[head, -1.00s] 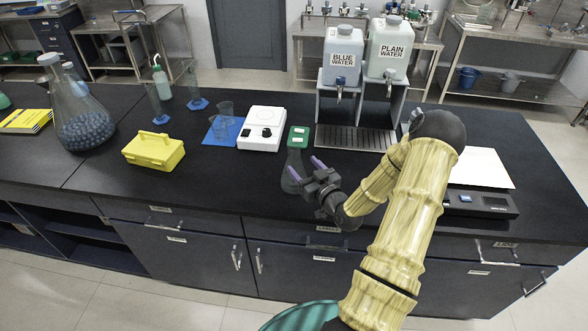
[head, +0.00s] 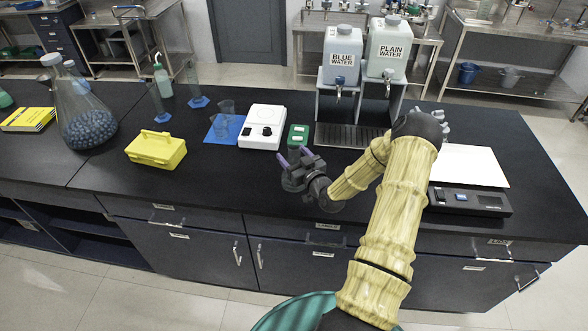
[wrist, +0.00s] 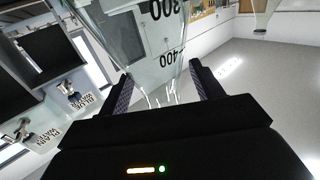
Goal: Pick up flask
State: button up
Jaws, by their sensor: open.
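The flask (wrist: 150,35) is clear glass with black volume marks, 300 and 400 among them, and fills the upper middle of the wrist view. My gripper (wrist: 160,88) is open, with one dark finger on each side of the flask's lower part in that picture. No firm contact can be made out. In the head view my gripper (head: 294,158) is low over the front of the black bench and hides most of the flask.
A green item (head: 298,132) sits just behind my gripper. A white hotplate (head: 262,126) and a yellow box (head: 156,150) stand to the left, and a balance (head: 470,198) to the right. The blue water dispenser (head: 341,55) stands behind. Bench between yellow box and gripper is clear.

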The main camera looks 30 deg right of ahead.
dwell(0.4)
grip_shut()
jog(key=shift+r+b, duration=1.2)
jog(key=shift+r, duration=3.8)
